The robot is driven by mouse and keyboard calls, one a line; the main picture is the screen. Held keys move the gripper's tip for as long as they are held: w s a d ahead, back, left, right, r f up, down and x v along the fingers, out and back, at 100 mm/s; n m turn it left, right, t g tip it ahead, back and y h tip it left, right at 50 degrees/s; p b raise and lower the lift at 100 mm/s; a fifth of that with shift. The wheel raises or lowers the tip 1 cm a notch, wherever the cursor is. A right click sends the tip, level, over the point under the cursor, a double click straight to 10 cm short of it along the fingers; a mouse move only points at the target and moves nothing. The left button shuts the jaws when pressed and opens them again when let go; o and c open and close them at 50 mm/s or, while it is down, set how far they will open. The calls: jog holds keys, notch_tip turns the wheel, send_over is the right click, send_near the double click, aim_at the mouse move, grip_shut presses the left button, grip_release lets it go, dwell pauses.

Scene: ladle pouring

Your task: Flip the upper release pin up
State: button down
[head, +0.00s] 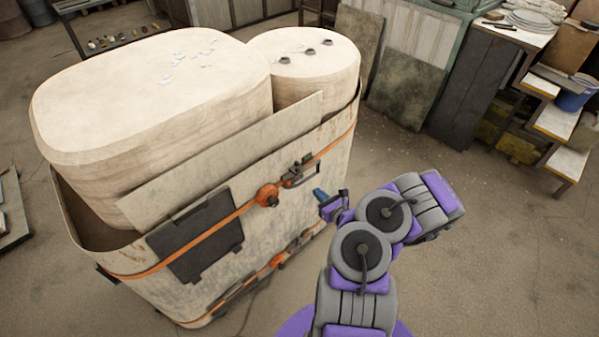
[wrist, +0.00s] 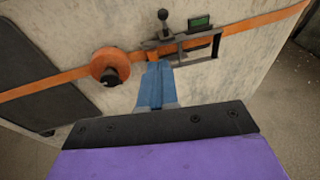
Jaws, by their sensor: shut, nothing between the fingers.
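The upper orange strap (head: 236,213) runs around the side of a large worn container (head: 300,215). On it sits a dark latch frame (head: 292,180), also seen in the wrist view (wrist: 212,40), with a black ball-topped pin (wrist: 163,22) pointing up. A small green display (wrist: 200,21) is beside the pin. My gripper (head: 319,193) is shut and empty, with blue fingers. In the wrist view, its fingertips (wrist: 158,66) appear just below the left end of the latch frame, under the pin. I cannot tell whether they touch the frame.
A round orange knob (wrist: 111,67) with a dark centre sits on the strap left of my fingers. A dark panel (head: 196,236) is further left. A lower orange strap (head: 262,275) has similar fittings. Open floor (head: 480,230) lies to the right.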

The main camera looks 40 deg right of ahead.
jog(key=shift+s+d+f+h, duration=0.3)
jog(key=shift+s+f, duration=0.05)
jog(key=shift+f, duration=0.1)
jog(key=shift+d, duration=0.15)
jog(key=shift+w, duration=0.1)
jog(key=b+x, duration=0.1)
jog(key=x, duration=0.2)
jog(key=b+x, duration=0.1)
jog(key=x, duration=0.3)
jog(key=r+b+x, duration=0.1)
jog(key=b+x, duration=0.1)
jog(key=x, duration=0.2)
jog(key=shift+w+r, duration=0.1)
jog(key=shift+w, duration=0.3)
jog(key=shift+w+r+b, duration=0.3)
jog(key=shift+w+r, duration=0.2)
jog(key=shift+w, duration=0.2)
